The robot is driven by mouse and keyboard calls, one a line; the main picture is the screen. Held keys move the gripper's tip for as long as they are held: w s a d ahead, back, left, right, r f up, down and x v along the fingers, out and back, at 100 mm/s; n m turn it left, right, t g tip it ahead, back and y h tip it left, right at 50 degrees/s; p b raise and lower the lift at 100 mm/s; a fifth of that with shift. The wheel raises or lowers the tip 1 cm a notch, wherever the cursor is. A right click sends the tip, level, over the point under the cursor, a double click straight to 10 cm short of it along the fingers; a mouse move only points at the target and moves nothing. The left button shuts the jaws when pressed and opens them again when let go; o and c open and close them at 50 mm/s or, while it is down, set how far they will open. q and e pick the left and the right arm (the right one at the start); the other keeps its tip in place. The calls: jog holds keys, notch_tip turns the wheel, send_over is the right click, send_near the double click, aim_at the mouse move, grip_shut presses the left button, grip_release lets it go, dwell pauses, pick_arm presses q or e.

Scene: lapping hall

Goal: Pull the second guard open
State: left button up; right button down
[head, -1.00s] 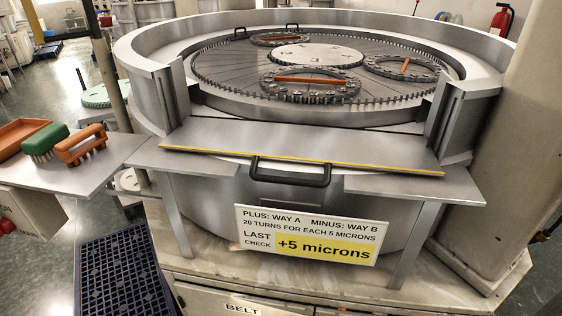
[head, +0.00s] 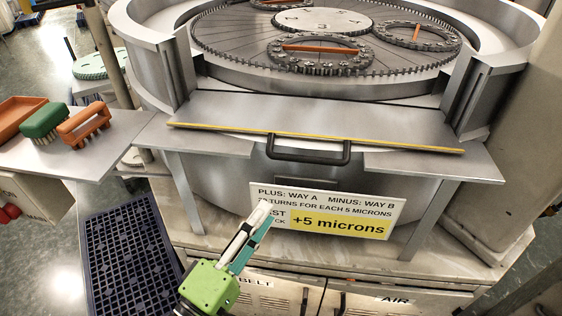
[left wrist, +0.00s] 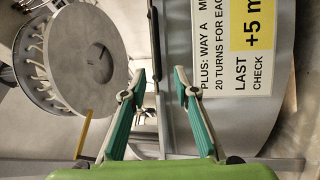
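A flat grey guard panel (head: 320,118) with a yellow front edge lies across the front opening of the round lapping machine. A black bar handle (head: 310,155) hangs at its front middle. Whether this is the second guard cannot be told. My left gripper (head: 264,210) is in front of the machine, below and left of the handle, apart from it, and covers part of the sign. In the left wrist view my left gripper (left wrist: 159,75) has its two teal fingers spread with nothing held between them. My right gripper is not in view.
A sign (head: 340,212) reading "+5 microns" is on the machine's front. A side table (head: 75,160) at left holds a green brush (head: 44,121), an orange brush (head: 85,124) and an orange tray (head: 20,112). A dark blue grid mat (head: 125,255) is on the floor.

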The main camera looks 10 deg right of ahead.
aim_at(302, 161)
pick_arm(q)
jog(key=p+x, duration=0.1)
jog(key=x, duration=0.3)
jog(key=p+x, duration=0.1)
jog(key=x, duration=0.7)
jog(key=shift+d+r+p, duration=0.25)
jog(key=shift+r+p, duration=0.15)
jog(key=shift+r, duration=0.05)
jog(key=shift+w+d, duration=0.4)
jog(key=shift+w, duration=0.1)
grip_shut()
